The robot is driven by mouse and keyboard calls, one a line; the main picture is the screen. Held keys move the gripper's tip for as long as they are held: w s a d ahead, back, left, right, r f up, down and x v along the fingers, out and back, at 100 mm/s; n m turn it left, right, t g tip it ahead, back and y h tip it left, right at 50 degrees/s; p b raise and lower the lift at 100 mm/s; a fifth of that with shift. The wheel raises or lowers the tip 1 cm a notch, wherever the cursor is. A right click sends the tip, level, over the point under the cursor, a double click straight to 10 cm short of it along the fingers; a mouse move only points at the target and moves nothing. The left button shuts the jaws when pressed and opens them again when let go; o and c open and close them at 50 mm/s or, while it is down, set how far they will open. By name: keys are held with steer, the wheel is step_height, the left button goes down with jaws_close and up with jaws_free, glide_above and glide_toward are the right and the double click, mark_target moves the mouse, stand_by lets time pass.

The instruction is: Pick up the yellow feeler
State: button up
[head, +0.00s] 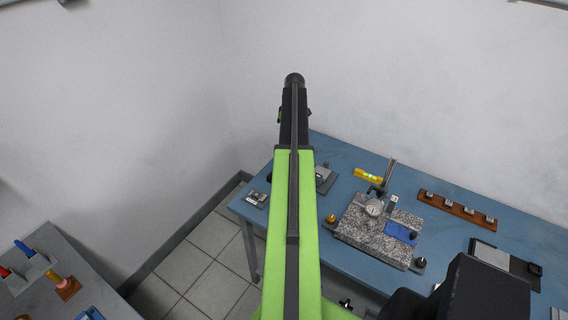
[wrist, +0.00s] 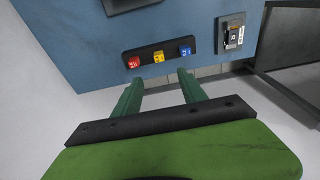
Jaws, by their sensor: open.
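The yellow feeler (wrist: 158,57) shows in the wrist view as a small yellow block marked with dark print. It sits in the middle of a black holder (wrist: 143,59), between a red block (wrist: 134,63) and a blue block (wrist: 185,51). My gripper (wrist: 159,78) is open and empty, its two green fingers apart. In the wrist picture the yellow feeler appears just beyond the gap between the fingertips; the distance is hard to tell. In the head view I cannot make out the feeler or holder; my raised green arm covers part of the table.
The blue table (head: 345,155) carries a granite block (head: 352,232) with a dial gauge (head: 374,207), a yellow level (head: 368,176) and a wooden rack (head: 457,209). A small device (wrist: 232,35) lies right of the holder. A grey bench (head: 50,240) with tools stands at left.

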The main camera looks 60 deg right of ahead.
steer(key=f+b, duration=0.3)
steer(key=w+f+b, duration=0.1)
steer(key=f+b, duration=0.2)
steer(key=f, duration=0.1)
steer(key=f+b, duration=0.4)
steer(key=shift+w+f, duration=0.1)
steer(key=shift+w, duration=0.05)
steer(key=f+b, duration=0.3)
steer(key=w+f+b, duration=0.1)
steer(key=f+b, duration=0.1)
steer(key=shift+d+f+b, duration=0.1)
steer(key=shift+f+b, duration=0.2)
steer(key=shift+b, duration=0.05)
steer(key=shift+s+r, duration=0.1)
steer(key=shift+r, duration=0.1)
jaws_close()
